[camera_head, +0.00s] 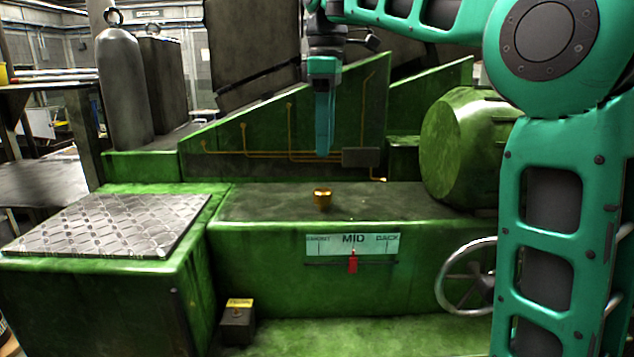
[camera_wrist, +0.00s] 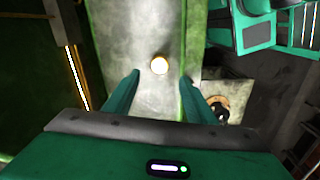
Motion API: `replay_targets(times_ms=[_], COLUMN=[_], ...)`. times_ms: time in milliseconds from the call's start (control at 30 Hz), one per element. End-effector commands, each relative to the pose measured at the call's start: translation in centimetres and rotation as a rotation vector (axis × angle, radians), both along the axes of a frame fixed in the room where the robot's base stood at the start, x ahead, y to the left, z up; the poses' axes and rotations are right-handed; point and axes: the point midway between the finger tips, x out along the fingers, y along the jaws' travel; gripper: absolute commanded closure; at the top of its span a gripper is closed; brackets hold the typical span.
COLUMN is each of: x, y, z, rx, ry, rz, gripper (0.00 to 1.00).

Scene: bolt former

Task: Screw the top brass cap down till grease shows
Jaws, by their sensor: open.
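The brass cap (camera_head: 322,198) sits on the dark flat top of the green machine, near the middle of the head view. It also shows as a bright round disc in the wrist view (camera_wrist: 159,65), ahead of the fingertips and roughly midway between them. My gripper (camera_head: 323,150) hangs above the cap, pointing down, with a clear gap between them. In the wrist view my two fingers (camera_wrist: 156,80) stand apart with nothing between them. No grease can be made out around the cap.
A handwheel (camera_head: 468,277) and a green drum (camera_head: 465,148) stand to the right. A tread plate (camera_head: 110,222) lies left. Brass pipes and a grey block (camera_head: 360,157) are behind.

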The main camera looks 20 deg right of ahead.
Motion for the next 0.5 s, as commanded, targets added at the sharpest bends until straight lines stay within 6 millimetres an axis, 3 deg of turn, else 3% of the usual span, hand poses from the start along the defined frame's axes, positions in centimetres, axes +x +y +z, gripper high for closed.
replay_targets(times_ms=[167, 500], x=[0.1, 0.1], y=[0.3, 0.1], z=[-1.0, -6.8], rx=[0.001, 0.001], ry=[0.002, 0.003], rz=[0.018, 0.013], gripper=[0.5, 0.5])
